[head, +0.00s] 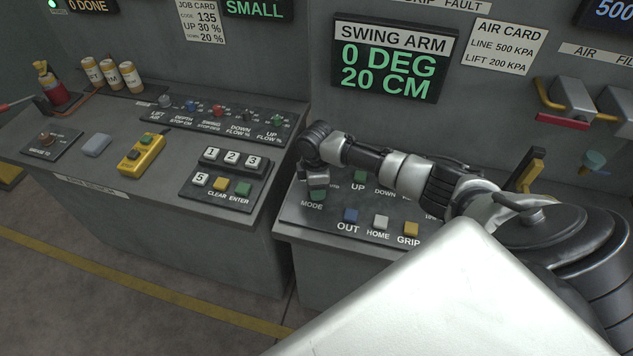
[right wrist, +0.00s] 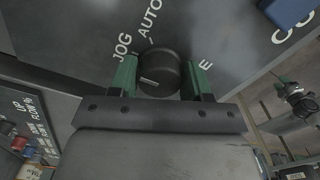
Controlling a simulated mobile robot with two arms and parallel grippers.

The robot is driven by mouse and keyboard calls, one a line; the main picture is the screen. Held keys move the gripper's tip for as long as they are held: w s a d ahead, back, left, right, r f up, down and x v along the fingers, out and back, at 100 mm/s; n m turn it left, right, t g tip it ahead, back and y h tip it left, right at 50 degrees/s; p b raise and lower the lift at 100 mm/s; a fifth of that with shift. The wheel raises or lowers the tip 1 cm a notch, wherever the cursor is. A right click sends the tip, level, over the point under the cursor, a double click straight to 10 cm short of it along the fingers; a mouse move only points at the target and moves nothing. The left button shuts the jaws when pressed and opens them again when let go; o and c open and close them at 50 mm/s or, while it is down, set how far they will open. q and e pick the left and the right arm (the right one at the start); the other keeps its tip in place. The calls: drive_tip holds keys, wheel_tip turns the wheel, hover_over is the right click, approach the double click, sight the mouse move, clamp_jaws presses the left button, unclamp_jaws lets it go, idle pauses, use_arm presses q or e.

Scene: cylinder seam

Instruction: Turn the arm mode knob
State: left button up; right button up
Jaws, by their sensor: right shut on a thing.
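The arm mode knob (right wrist: 158,72) is a round black knob with a pale pointer line, on the dark panel with JOG, AUTO and part of another word around it. My right gripper (right wrist: 163,84) has its two green-padded fingers on either side of the knob and is shut on it. In the head view my right gripper (head: 317,190) is down at the left end of the swing arm panel (head: 300,218), just above the MODE label. There the gripper hides the knob. The pointer line lies roughly level in the right wrist view. My left gripper is out of view.
Buttons sit close by: green UP (head: 358,176), blue OUT (head: 351,215), HOME (head: 381,222) and yellow GRIP (head: 411,229). A keypad (head: 228,177) stands left, across a gap between consoles. The swing arm display (head: 390,65) reads 0 DEG, 20 CM.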

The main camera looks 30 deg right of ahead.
drive_tip(key=o, duration=0.9)
wheel_tip(320, 180, up, 11)
drive_tip(key=shift+f+b, duration=0.1)
drive_tip(key=shift+b, duration=0.95)
drive_tip(key=shift+a, duration=0.1)
